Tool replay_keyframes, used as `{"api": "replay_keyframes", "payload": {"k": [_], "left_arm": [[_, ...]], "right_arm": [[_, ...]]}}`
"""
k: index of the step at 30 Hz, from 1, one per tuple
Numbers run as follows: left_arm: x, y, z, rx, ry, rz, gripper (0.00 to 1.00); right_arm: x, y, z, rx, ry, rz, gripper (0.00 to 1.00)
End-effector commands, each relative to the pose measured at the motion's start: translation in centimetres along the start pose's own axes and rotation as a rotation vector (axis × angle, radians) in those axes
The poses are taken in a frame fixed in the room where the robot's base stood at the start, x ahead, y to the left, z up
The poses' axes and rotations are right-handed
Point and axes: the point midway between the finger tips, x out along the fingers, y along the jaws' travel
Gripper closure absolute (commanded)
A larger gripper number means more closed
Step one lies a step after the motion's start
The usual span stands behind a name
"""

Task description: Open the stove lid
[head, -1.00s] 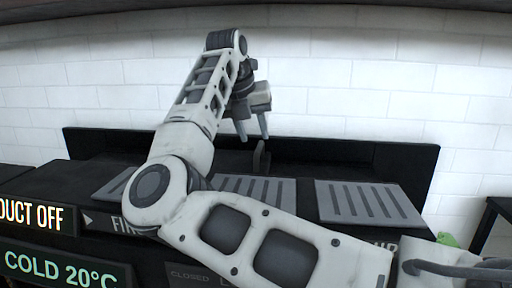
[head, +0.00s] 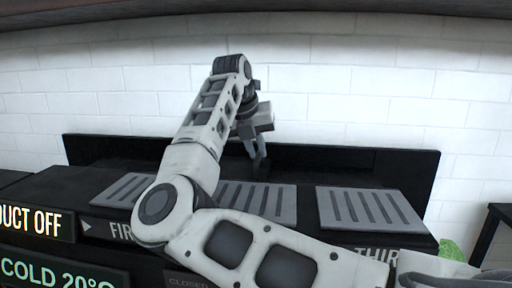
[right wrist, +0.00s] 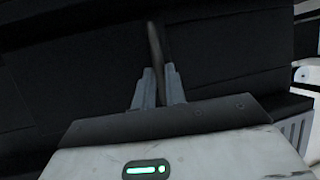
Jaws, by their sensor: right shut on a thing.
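The stove (head: 110,178) is a wide black unit with a raised black back against the wall. A thin dark upright handle (right wrist: 155,42), which I take to be the lid's, stands at the back middle of the stove. My right gripper (head: 256,152) reaches over to it from above. In the right wrist view, the grey fingers (right wrist: 158,78) are shut on the handle, one on each side. The lid's edges are hard to make out in the dark. My left gripper is not in view.
Grey slotted plates, among them the right one (head: 368,207), lie along the stove's top. Lit signs, such as a "COLD 20°C" panel (head: 60,272), are at the front left. A white brick wall (head: 350,90) stands close behind. A green object (head: 451,249) is at the lower right.

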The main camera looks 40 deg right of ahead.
Motion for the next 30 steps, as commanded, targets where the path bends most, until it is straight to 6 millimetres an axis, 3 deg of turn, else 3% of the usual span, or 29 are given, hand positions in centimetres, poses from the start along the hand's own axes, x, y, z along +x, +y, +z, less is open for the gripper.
{"api": "replay_keyframes", "payload": {"k": [5, 13, 23, 30], "left_arm": [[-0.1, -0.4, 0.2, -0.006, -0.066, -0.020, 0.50], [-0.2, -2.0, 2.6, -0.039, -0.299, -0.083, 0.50], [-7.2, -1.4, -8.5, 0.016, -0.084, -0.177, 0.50], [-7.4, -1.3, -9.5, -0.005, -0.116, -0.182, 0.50]], "right_arm": [[-1.6, 0.1, 0.6, -0.019, 0.000, -0.040, 1.00], [-5.2, 1.0, 2.1, -0.078, -0.002, -0.173, 1.00], [-9.3, 3.2, 3.9, -0.159, -0.003, -0.369, 1.00], [-11.0, 4.8, 4.6, -0.192, -0.004, -0.456, 1.00]]}}
